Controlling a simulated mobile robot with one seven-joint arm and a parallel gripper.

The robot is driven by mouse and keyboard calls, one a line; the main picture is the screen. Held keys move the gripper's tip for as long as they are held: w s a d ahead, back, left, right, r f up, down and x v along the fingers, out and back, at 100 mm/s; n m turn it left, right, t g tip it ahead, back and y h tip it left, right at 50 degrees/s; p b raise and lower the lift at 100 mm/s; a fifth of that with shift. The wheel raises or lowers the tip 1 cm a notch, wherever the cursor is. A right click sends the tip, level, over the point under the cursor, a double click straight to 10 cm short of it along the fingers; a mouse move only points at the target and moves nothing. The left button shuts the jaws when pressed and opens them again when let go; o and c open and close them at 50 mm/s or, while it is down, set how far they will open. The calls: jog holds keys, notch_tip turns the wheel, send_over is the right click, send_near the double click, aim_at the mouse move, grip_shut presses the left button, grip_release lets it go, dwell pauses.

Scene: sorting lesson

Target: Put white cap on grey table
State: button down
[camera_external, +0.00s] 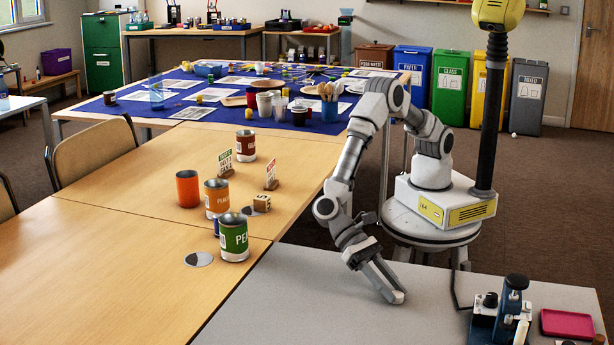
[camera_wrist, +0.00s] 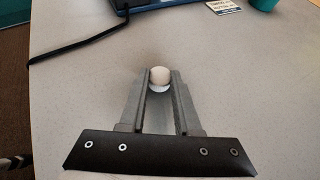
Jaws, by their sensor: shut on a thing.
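The white cap (camera_wrist: 160,76) shows in the wrist view as a small, pale round thing between the fingertips. My gripper (camera_wrist: 160,84) is shut on it, one finger on each side. In the external view my gripper (camera_external: 396,295) points down at the grey table (camera_external: 290,300), with its fingertips at or just above the surface. The cap is hard to make out there. I cannot tell whether it touches the table. The speckled grey table (camera_wrist: 260,95) fills most of the wrist view.
A dark blue device (camera_external: 507,312) and a pink tray (camera_external: 567,323) stand at the grey table's right. A black cable (camera_wrist: 75,45) runs across the table beyond my gripper. Labelled cans, including a green one (camera_external: 234,238), stand on the wooden table. The grey table's left part is clear.

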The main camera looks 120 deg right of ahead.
jog(key=c, duration=0.6)
grip_release()
jog(key=shift+w+d+r, duration=0.1)
jog(key=shift+d+r, duration=0.2)
jog(key=shift+r, duration=0.1)
jog(key=p+v, duration=0.3)
jog(key=v, duration=0.8)
jog(key=shift+d, duration=0.15)
